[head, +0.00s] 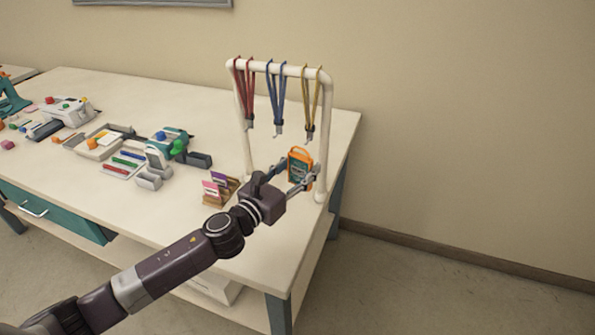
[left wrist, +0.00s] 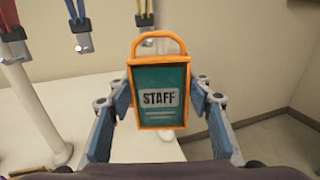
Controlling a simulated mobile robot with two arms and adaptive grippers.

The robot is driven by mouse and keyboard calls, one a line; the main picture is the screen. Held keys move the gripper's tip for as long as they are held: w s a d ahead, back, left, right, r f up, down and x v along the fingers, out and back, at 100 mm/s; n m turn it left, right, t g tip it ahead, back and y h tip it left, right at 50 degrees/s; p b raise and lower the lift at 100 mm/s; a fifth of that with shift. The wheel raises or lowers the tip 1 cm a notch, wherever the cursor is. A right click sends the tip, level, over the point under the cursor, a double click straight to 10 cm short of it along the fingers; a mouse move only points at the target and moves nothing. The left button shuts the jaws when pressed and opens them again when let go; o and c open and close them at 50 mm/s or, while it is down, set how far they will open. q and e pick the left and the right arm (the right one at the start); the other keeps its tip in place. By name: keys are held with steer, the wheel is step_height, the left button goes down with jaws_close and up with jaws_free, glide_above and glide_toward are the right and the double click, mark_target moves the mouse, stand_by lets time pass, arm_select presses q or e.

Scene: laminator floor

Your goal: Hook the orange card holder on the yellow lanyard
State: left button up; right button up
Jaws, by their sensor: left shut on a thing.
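The orange card holder (head: 300,168) has a teal card marked STAFF and an orange loop on top. My left gripper (head: 290,179) is shut on it by its sides and holds it upright above the table. It fills the middle of the left wrist view (left wrist: 162,95), between the fingers (left wrist: 162,108). The yellow lanyard (head: 312,100) hangs at the right end of the white rack, with a metal hook at its lower end (left wrist: 146,41). My right gripper is not in view.
The white rack (head: 331,130) also carries a red lanyard (head: 243,90) and a blue lanyard (head: 276,100). A small card stand (head: 220,188) is left of my gripper. Trays and devices fill the table's left part. The table's right edge is close.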

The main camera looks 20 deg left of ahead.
arm_select(q)
steer(key=shift+w, duration=0.85)
steer(key=shift+w+d+f+b, duration=0.1)
steer(key=shift+w+f+b, duration=0.15)
steer(key=shift+w, duration=0.6)
steer(key=shift+w+f+b, duration=0.15)
steer(key=shift+w+b, duration=0.1)
steer(key=shift+w, duration=0.6)
steer(key=o, duration=1.2)
steer(key=shift+s, duration=0.1)
steer(key=v, duration=1.1)
steer(key=shift+s, duration=0.4)
